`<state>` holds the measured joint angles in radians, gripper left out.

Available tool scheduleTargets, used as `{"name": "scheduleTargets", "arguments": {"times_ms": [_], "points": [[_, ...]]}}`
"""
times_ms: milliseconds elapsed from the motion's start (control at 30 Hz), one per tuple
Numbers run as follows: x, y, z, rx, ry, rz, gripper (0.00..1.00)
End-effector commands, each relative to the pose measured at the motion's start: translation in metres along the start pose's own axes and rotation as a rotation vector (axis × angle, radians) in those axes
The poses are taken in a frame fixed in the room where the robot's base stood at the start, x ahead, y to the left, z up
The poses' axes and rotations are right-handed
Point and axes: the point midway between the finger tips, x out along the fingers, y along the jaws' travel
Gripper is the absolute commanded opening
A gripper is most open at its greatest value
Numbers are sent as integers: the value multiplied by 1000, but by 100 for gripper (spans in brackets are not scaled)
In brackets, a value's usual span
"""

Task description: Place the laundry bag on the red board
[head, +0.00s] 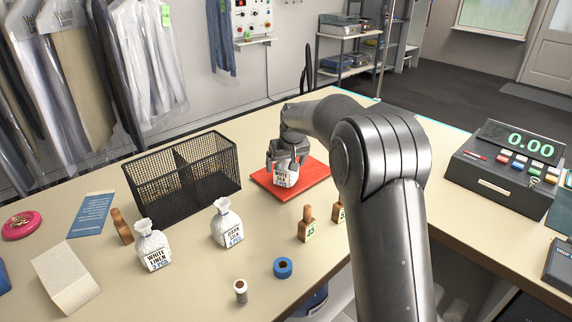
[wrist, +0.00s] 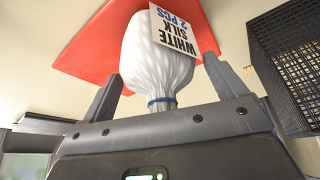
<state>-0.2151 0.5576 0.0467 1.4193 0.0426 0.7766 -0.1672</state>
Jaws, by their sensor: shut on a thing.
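The white laundry bag (head: 285,179), labelled WHITE SILK 2 PCS, is over the middle of the red board (head: 311,184). It looks upright. I cannot tell whether its base touches the board. My gripper (head: 286,161) points down and is shut on the bag near its top. In the wrist view the bag (wrist: 150,65), with a blue tie at its neck, lies between the two fingers of my gripper (wrist: 163,88). The red board (wrist: 85,45) shows behind it. My gripper hides the bag's top in the head view.
A black mesh basket (head: 205,190) stands left of the board. Two more white bags, WHITE LINEN (head: 153,250) and DARK SILK (head: 227,225), stand in front. Wooden stamps (head: 306,224), blue tape (head: 283,268) and a cash register (head: 508,160) are also on the counter.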

Motion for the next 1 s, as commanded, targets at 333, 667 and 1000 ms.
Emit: {"name": "scheduleTargets", "arguments": {"times_ms": [333,667,1000], "points": [[5,0,2,0,1,0,61],[7,0,3,0,0,0,100],[-26,0,1,-1,4,0,100]]}}
